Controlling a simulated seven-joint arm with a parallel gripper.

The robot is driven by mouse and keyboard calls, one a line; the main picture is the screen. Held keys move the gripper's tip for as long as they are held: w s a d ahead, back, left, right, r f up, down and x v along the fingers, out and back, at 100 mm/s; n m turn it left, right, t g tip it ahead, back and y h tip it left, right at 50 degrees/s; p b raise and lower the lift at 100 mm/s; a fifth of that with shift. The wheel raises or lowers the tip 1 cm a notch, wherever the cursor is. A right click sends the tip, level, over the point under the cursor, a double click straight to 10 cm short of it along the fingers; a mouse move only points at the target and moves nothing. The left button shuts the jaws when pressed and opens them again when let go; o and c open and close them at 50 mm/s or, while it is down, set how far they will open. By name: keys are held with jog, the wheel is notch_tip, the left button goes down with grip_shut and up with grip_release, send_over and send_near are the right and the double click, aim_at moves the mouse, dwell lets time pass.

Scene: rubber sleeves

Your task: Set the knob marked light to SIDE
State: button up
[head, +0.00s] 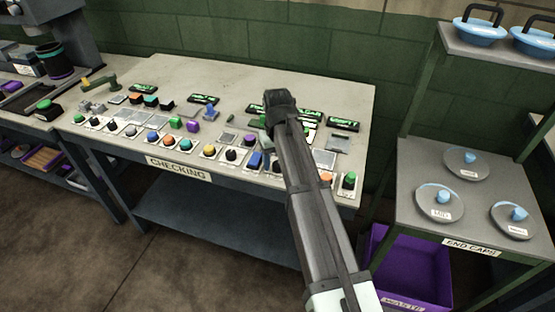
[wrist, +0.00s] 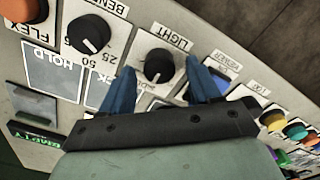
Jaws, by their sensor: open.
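The knob marked LIGHT (wrist: 159,67) is a round black knob with a pale pointer mark, on a white plate in the wrist view. Its pointer mark seems to face the lower edge of that picture; its position labels are too small or covered to read. My gripper (wrist: 160,63) is open, with one blue finger on each side of the LIGHT knob. I see gaps between the fingers and the knob, but cannot tell how high the fingertips are. In the head view my arm covers that part of the bench, and I cannot single out the knob there.
The BEND knob (wrist: 88,34) and the orange FLEX control (wrist: 19,9) lie left of LIGHT in the wrist view. A blue switch (wrist: 231,84) and coloured buttons lie right. The checking bench (head: 340,100) is crowded with controls. A shelf of end caps (head: 410,165) stands at right.

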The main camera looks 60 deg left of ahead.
notch_tip(320, 180, up, 14)
jog(key=shift+f, duration=0.2)
dwell(0.4)
dwell(0.4)
